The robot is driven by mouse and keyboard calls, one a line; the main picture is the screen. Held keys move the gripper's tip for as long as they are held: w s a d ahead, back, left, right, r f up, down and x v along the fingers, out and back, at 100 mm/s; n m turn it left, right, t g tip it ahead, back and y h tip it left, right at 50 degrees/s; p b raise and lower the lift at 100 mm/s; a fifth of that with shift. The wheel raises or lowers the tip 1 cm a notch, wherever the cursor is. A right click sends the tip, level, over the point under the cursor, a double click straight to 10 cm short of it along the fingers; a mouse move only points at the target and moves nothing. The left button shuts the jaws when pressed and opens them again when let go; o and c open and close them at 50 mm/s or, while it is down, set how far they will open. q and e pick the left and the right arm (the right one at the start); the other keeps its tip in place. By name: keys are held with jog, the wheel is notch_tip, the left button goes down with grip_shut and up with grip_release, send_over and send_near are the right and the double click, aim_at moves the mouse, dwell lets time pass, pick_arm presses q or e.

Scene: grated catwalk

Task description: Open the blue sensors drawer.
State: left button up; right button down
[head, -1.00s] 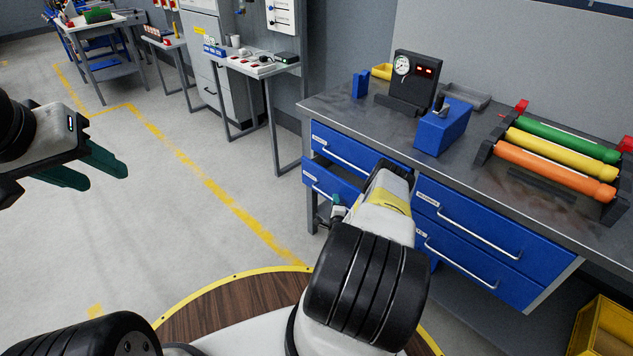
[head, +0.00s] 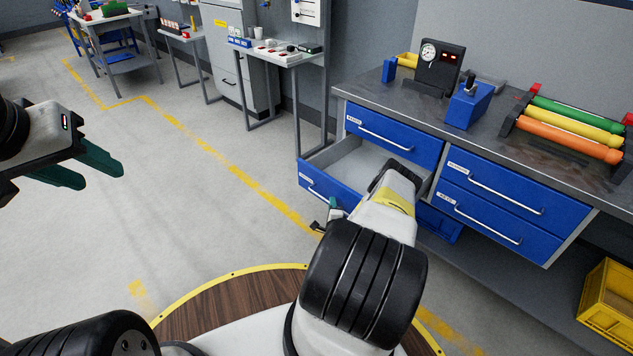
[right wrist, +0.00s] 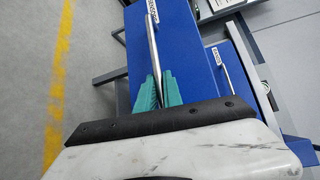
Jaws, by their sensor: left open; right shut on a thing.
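The lower left blue drawer (head: 314,184) of the workbench is pulled well out, and its pale, empty-looking inside shows in the head view. In the right wrist view, the teal fingers of my right gripper (right wrist: 156,84) are shut on the drawer's metal bar handle (right wrist: 152,45). In the head view my right arm hides part of the drawer, and only a bit of the right gripper (head: 331,213) shows. My left gripper (head: 100,175) is open and empty above the floor at the left.
The upper left drawer (head: 395,138) and the two right drawers (head: 495,190) are shut. A gauge box (head: 440,65), a blue block (head: 468,106) and coloured rollers (head: 570,130) stand on the bench top. A yellow crate (head: 608,300) is at lower right. Open floor lies left.

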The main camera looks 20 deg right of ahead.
jog(key=shift+s+a, duration=0.3)
jog(key=shift+a, duration=0.35)
jog(key=shift+s+a, duration=0.3)
jog(key=shift+a, duration=0.35)
jog(key=c, duration=1.5)
grip_release()
jog(key=v, duration=0.7)
jog(key=shift+s, duration=0.35)
jog(key=shift+s+a, duration=0.1)
